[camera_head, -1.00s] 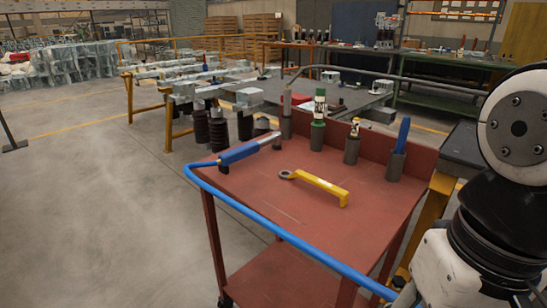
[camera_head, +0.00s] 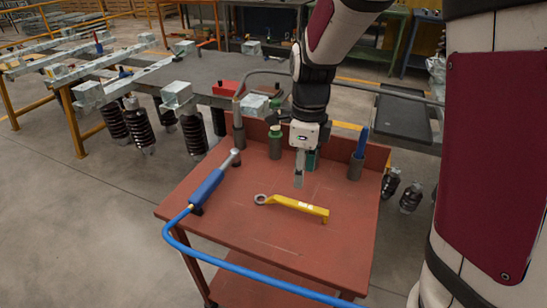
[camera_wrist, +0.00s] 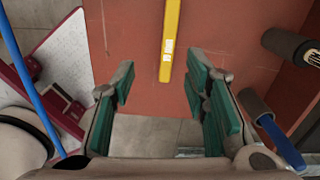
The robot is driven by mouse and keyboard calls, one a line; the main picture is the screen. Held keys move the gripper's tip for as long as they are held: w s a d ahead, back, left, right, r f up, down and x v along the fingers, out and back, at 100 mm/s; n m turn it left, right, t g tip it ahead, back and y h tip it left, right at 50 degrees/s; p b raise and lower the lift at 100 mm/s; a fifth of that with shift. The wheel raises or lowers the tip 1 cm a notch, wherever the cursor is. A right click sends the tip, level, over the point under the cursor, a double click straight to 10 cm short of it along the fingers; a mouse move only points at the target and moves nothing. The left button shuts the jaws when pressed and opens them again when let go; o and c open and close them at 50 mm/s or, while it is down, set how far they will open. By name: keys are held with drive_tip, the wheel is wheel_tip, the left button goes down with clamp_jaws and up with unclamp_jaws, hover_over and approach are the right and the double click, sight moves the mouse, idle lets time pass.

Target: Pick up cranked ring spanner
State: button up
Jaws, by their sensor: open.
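The cranked ring spanner (camera_head: 292,206) is yellow with a grey ring end. It lies on the red cart top (camera_head: 240,232), ring end to the left in the head view. In the wrist view the yellow handle (camera_wrist: 169,42) stands upright in the picture at the top centre, with a white label; its ring end is out of that view. My gripper (camera_head: 300,182) is above the cart top, just behind the spanner in the head view. In the wrist view my gripper (camera_wrist: 164,92) has its green-padded fingers wide apart, with nothing between them and the handle's end just beyond.
A blue-handled tool (camera_head: 208,187) with a blue hose (camera_head: 240,269) lies at the cart's left side. Dark cylindrical holders, one with a blue-handled tool (camera_head: 362,142), and a green-based bottle (camera_head: 275,142) stand along the back. The cart's front right is clear.

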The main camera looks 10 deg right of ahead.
sight(298, 203)
drive_tip(key=shift+m, duration=0.5)
drive_tip(key=f+b, duration=0.1)
drive_tip(key=f, duration=0.3)
drive_tip(key=w+f+b, duration=0.1)
drive_tip(key=f, duration=0.4)
drive_tip(key=f+b, duration=0.1)
drive_tip(key=f, duration=0.4)
drive_tip(key=shift+w+d, duration=0.15)
drive_tip(key=shift+w, duration=0.05)
clamp_jaws()
